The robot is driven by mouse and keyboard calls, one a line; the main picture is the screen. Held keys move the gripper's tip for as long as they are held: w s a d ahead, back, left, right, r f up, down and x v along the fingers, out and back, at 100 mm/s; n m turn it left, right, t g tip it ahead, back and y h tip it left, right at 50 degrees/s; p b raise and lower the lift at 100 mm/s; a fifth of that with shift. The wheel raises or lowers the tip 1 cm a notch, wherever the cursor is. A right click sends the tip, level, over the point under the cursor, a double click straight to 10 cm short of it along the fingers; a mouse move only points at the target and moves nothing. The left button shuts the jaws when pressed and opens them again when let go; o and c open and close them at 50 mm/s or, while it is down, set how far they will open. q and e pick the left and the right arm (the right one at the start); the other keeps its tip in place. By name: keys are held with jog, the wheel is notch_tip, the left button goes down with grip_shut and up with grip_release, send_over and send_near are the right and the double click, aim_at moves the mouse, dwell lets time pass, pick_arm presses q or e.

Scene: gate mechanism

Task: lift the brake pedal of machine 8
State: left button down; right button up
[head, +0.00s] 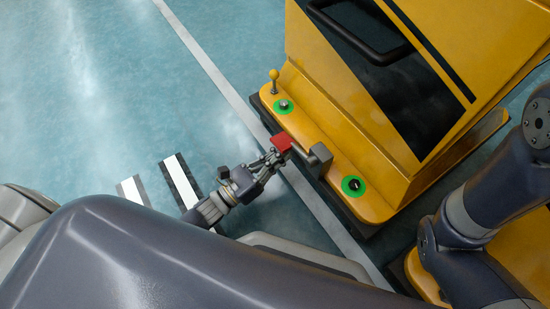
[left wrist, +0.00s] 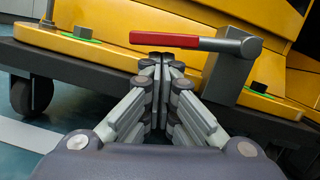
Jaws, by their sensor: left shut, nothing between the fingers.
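The brake pedal is a lever with a flat red end (head: 282,142) and a dark grey arm on a grey block (head: 320,156), at the side of a yellow machine (head: 400,60). In the left wrist view the red end (left wrist: 165,39) lies roughly level across the picture. My left gripper (head: 272,156) is shut and empty. Its fingertips in the left wrist view (left wrist: 162,58) are just below the red end in the picture. I cannot tell whether they touch it. No machine number is readable. My right gripper is out of view.
A yellow-knobbed lever (head: 274,76) and two controls on green rings (head: 284,105) (head: 353,186) sit on the machine's ledge. A caster wheel (left wrist: 34,95) shows below its dark base. The teal floor (head: 120,80) at left is open, with painted lines.

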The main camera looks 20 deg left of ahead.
aim_at(273, 144)
pick_arm(q)
jog(key=shift+m, duration=0.3)
jog(key=shift+w+a+r+m+h, duration=0.15)
jog(key=shift+r+m+h, duration=0.15)
jog(key=shift+m, duration=0.4)
jog(key=m, duration=0.1)
jog(key=r+m+g, duration=0.1)
jog(key=r+m+h, duration=0.1)
jog(key=m, duration=0.1)
jog(key=shift+w+a, duration=0.25)
jog(key=shift+a, duration=0.15)
jog(key=shift+w+a+r+m+g, duration=0.15)
jog(key=shift+r+m+g, duration=0.15)
jog(key=shift+r+m, duration=0.6)
jog(key=shift+a+r+m+p, duration=0.1)
jog(key=shift+r+m+p, duration=0.2)
jog(key=shift+r+p, duration=0.3)
jog(key=shift+r+m+g+h, duration=0.35)
jog(key=shift+r+m, duration=0.2)
jog(key=shift+m, duration=0.35)
